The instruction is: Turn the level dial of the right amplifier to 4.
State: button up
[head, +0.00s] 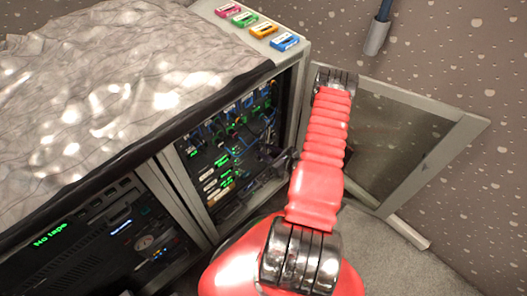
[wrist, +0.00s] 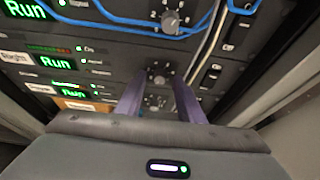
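In the wrist view the two purple fingers of my gripper (wrist: 160,78) stand apart in front of a stack of black amplifier units. A small dark level dial (wrist: 158,74) with white scale marks lies between the fingertips. I cannot read its pointer. Another dial (wrist: 157,100) shows lower down between the fingers. A further dial (wrist: 170,20) is on the unit above. Several green "Run" displays (wrist: 56,62) glow at the left. In the head view my arm hides most of the gripper at the rack.
Blue cables (wrist: 120,18) and pale cables (wrist: 208,35) hang across the upper unit. An open glass door (head: 395,140) stands right of the rack. A deck showing "No tape" (head: 50,235) is at the left.

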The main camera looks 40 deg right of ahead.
jog(key=shift+w+f, duration=0.15)
jog(key=shift+w, duration=0.25)
